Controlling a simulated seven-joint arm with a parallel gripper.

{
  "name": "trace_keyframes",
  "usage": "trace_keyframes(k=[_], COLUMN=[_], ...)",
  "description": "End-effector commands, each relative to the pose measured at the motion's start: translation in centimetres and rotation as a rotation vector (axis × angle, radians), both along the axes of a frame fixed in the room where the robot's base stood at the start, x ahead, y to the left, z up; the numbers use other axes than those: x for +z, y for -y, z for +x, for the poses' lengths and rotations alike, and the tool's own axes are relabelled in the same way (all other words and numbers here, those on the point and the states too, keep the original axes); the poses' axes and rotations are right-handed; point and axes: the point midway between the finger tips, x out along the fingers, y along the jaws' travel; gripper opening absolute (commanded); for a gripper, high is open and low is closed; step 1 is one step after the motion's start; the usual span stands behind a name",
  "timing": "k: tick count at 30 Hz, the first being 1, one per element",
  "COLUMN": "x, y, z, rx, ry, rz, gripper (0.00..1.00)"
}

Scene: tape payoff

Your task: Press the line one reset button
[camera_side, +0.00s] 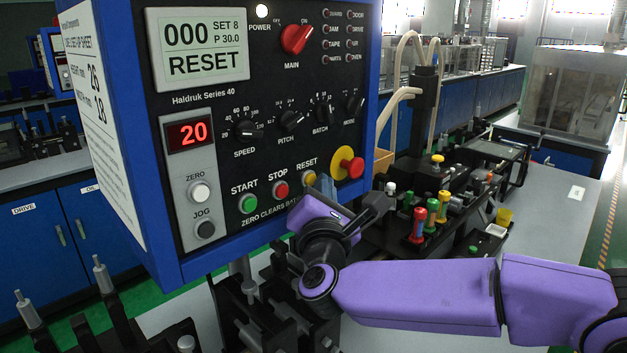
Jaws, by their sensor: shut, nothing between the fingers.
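The control panel (270,120) is a dark face in a blue cabinet at the left and centre. The reset button (309,178) is a small amber button under the RESET label, at the right end of the row after the green START button (247,203) and red STOP button (280,189). My gripper (323,184) is shut and empty, with its tips just right of the reset button, close to the panel. My wrist partly hides the gripper, and I cannot tell whether the tips touch the button. The screen (200,48) reads 000, SET 8, P 30.0, RESET.
A red emergency button on a yellow disc (342,164) sticks out just above and right of my gripper. Zero (199,192) and jog (205,228) buttons sit at the lower left. A bench with coloured-knob fixtures (440,205) stands behind my arm at the right.

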Motion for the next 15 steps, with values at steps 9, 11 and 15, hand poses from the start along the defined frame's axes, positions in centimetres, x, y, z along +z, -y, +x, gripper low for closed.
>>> trace_keyframes(k=[9, 11, 15], x=[0.01, -0.02, -0.02], y=[-0.14, -0.28, -0.58], z=[0.13, 0.26, 0.57], rx=[0.0, 0.0, -0.001], ry=[0.0, 0.0, 0.001], rz=[0.001, 0.001, 0.0], gripper=[0.0, 0.0, 0.0])
